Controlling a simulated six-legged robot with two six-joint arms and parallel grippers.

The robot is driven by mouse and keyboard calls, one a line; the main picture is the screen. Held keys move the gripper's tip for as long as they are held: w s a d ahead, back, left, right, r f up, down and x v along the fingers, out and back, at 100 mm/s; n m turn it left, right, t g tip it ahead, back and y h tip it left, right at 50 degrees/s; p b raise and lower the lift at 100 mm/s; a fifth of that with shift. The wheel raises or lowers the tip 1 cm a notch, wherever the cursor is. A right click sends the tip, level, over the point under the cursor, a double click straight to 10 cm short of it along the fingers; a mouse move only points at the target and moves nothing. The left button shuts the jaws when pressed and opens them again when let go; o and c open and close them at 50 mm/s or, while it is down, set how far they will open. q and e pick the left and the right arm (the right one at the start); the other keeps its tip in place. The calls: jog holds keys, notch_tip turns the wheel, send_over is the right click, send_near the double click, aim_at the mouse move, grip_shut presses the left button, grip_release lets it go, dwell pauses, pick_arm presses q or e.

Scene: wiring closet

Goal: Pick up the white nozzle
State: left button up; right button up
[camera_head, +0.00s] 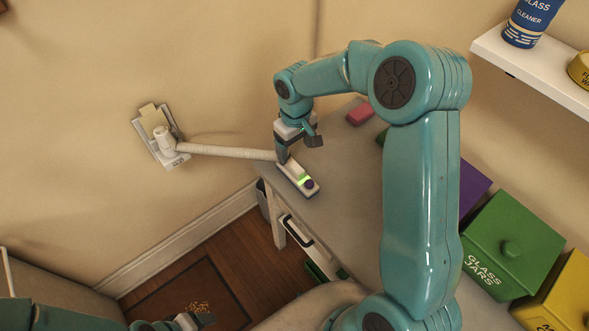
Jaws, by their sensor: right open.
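A white hose (225,151) runs from a white wall fitting (165,141) on the left to the table corner, where its end meets my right gripper. A small white device (292,176) with a green light and a dark round knob lies at the table corner, just below that gripper. I cannot tell for sure which white part is the nozzle. My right gripper (297,148) is open, pointing down, with one finger in front of the hose end; whether it touches is unclear. My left gripper (200,320) shows only partly at the bottom edge, away from these things.
The grey table (345,190) has a pink block (360,113) at the back. Purple, green (515,240) and yellow boxes stand on the right. A shelf (540,75) holds a blue cleaner can (533,22). A bin with a dark handle is below the table's front edge.

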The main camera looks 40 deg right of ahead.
aim_at(297, 167)
jog(key=f, duration=0.5)
jog(key=shift+s+a, duration=0.1)
jog(key=shift+a, duration=0.1)
jog(key=f, duration=0.1)
jog(key=f+p, duration=0.1)
jog(key=f, duration=0.3)
jog(key=shift+d+f, duration=0.1)
jog(key=shift+d, duration=0.2)
jog(key=c, duration=1.3)
